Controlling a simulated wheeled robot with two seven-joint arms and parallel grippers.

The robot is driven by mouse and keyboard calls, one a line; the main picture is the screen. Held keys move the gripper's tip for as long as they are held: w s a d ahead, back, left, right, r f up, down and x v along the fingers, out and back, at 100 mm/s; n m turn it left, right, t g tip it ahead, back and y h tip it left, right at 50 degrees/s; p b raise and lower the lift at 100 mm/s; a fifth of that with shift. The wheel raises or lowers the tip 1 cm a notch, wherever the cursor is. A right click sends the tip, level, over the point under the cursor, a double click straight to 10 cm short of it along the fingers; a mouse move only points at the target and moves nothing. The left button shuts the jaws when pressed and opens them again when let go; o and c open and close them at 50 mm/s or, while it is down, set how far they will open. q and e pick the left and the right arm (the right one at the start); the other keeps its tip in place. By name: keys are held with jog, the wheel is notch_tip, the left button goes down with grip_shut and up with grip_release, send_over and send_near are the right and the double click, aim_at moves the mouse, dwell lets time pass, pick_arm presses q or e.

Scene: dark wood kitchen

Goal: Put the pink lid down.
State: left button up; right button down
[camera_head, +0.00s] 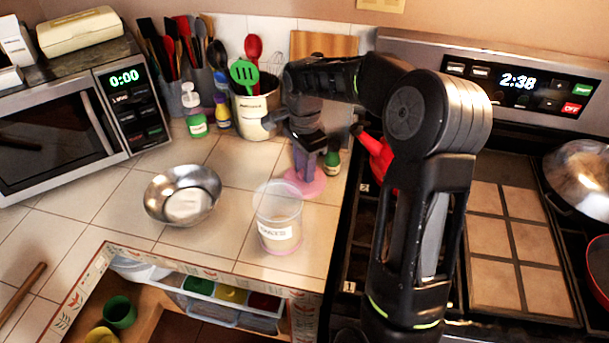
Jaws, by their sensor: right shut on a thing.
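The pink lid (313,188) is a round pink disc at the tiled counter, behind and right of a clear container. My right gripper (305,168) points down over it and is shut on it. The gripper's fingers hide part of the lid, and I cannot tell whether the lid touches the tiles. The clear container (279,218) with a white label and a pinkish bottom stands upright and open on the counter, in front of the lid. My left gripper is not in view.
A metal bowl (164,203) stands left of the container. A utensil crock (257,117), soap bottle (194,112) and small green bottle (332,160) stand behind. The microwave (62,125) is left, the stove (528,215) right. Tiles left of the lid are clear.

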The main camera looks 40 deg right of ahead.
jog(key=shift+f, duration=1.5)
jog(key=shift+f, duration=0.2)
jog(key=c, duration=1.1)
grip_release()
jog(key=shift+r, duration=0.1)
notch_tip(320, 180, up, 12)
jog(key=shift+r+b, duration=0.1)
jog(key=shift+b, duration=0.3)
